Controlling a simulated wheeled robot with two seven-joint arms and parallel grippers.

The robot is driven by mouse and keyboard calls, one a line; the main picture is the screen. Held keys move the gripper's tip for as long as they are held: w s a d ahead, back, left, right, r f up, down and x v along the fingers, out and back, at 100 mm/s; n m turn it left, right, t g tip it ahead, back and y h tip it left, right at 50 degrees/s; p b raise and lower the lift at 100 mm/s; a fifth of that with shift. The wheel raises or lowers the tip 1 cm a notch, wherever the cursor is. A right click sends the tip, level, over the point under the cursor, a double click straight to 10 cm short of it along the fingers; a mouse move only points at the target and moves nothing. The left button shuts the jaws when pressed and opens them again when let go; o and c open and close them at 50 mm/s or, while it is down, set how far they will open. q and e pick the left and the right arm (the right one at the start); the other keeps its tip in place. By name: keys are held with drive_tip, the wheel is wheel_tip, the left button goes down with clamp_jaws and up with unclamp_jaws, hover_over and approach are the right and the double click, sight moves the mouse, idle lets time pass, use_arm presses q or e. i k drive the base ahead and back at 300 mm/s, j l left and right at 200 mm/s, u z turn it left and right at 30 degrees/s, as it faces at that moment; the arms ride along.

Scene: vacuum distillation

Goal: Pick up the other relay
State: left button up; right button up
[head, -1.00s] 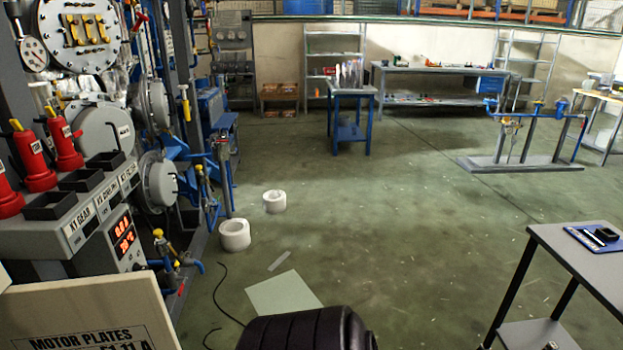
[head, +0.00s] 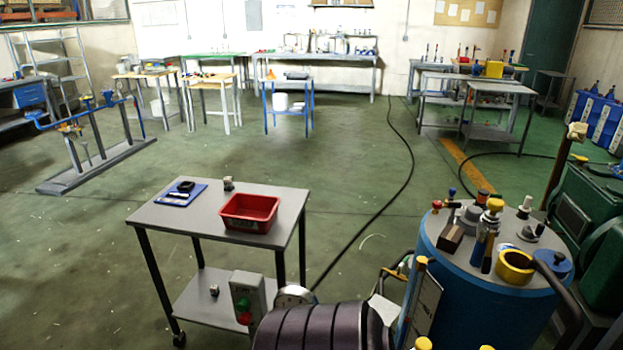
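No relay can be made out for certain. A small table (head: 180,217) stands in front, left of centre. On its top lie a blue mat (head: 173,201) with a small dark item (head: 186,186) on it, a small grey-white piece (head: 228,184), and a red tray (head: 233,220) whose contents I cannot make out. Another small piece (head: 214,291) sits on the lower shelf. These pieces are too small to name. Neither of my grippers shows in this view.
A large blue drum (head: 470,300) with bottles and tools on its lid stands at right front. A button box (head: 247,297) is beside the small table. A black cable (head: 405,165) crosses the green floor. The floor behind and left of the table is mostly clear.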

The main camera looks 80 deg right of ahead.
sight(228, 182)
drive_tip(key=z, duration=2.1)
drive_tip(key=i+j+z, duration=0.1)
